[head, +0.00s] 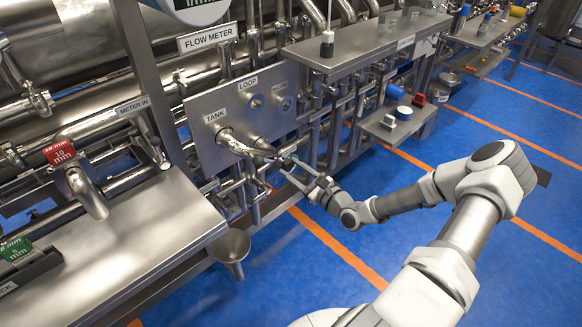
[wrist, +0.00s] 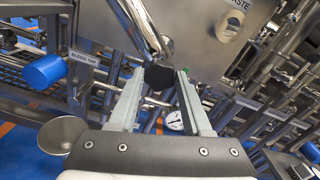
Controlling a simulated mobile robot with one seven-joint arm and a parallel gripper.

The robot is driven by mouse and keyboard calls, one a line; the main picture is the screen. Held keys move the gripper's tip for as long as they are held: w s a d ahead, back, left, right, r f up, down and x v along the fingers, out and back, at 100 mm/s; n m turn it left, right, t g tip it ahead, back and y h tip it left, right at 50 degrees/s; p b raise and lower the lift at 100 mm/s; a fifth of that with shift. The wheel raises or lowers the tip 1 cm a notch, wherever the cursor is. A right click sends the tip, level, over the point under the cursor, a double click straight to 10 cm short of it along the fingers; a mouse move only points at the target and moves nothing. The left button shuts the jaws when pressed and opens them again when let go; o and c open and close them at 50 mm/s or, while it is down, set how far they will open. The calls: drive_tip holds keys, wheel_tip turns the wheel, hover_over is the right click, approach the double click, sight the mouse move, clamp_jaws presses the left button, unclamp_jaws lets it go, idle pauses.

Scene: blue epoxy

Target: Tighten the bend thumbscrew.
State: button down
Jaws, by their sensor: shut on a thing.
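The steel bend (head: 238,146) runs from the TANK port of the grey port panel (head: 205,112) towards the LOOP side. Its end reaches my gripper (head: 280,162). In the wrist view the bend (wrist: 143,30) comes down from the top to the fingertips. A dark knob, which looks like the bend thumbscrew (wrist: 157,83), sits between the two fingers of my gripper (wrist: 166,80). The fingers are shut on it. Their tips hide part of the knob, and I cannot tell how far in it is screwed.
A steel table (head: 150,250) stands at the left, with a red-tagged 10 mm fitting (head: 75,175) at its back. A shelf (head: 360,45) juts out at the upper right. The blue floor (head: 330,265) is open below.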

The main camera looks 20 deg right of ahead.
drive_tip(key=shift+c, duration=2.4)
unclamp_jaws()
drive_tip(key=v, duration=0.6)
